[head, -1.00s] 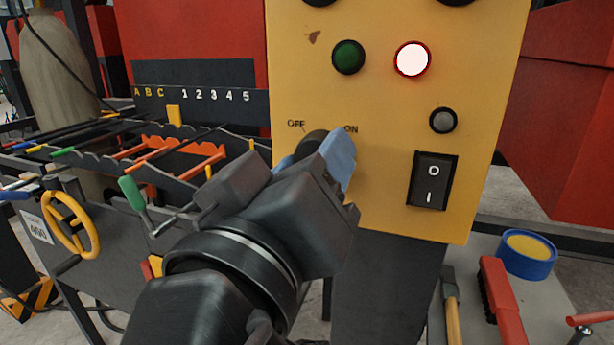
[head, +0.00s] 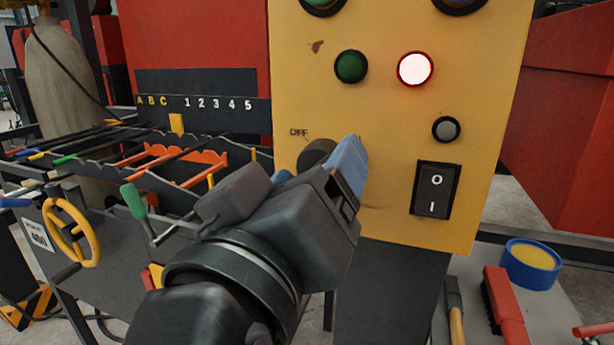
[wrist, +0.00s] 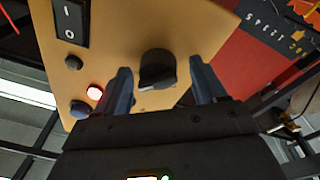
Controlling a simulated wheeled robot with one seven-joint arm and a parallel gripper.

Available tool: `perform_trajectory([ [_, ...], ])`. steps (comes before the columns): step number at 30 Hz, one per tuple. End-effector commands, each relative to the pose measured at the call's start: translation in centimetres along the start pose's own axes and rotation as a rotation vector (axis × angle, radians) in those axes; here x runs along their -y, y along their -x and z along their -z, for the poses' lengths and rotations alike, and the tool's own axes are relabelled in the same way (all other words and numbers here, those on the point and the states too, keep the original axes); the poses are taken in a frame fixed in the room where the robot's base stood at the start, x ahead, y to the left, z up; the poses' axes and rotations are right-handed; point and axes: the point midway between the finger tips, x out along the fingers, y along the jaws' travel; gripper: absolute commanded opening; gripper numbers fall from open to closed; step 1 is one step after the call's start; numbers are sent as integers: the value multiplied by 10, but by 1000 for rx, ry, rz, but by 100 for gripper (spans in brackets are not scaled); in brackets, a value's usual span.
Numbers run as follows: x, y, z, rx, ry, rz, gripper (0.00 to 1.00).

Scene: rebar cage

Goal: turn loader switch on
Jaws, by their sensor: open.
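The loader switch is a black rotary knob (head: 316,154) on the yellow control panel (head: 385,110), with the word OFF at its upper left. My gripper (head: 320,172) is in front of the panel at the knob and hides part of it and the ON label. In the wrist view the knob (wrist: 157,70) lies between the two blue fingers of my gripper (wrist: 164,82). The fingers are open, with a gap on each side of the knob. Which way the knob points is hard to tell.
The panel also has a green button (head: 351,67), a lit red-rimmed lamp (head: 415,69), a grey button (head: 446,129) and a black rocker switch (head: 436,190). A bench at lower right holds a blue tin (head: 530,263) and a red-handled brush (head: 504,305).

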Motion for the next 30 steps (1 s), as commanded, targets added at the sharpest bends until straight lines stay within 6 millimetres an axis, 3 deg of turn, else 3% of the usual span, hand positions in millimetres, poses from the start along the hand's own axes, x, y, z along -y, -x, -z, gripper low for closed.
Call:
perform_trajectory([
  [5,0,12,1,-3,-1,1,70],
  [12,1,51,0,-3,0,4,70],
  [18,1,74,0,-2,0,3,70],
  [30,1,78,-1,1,1,1,70],
])
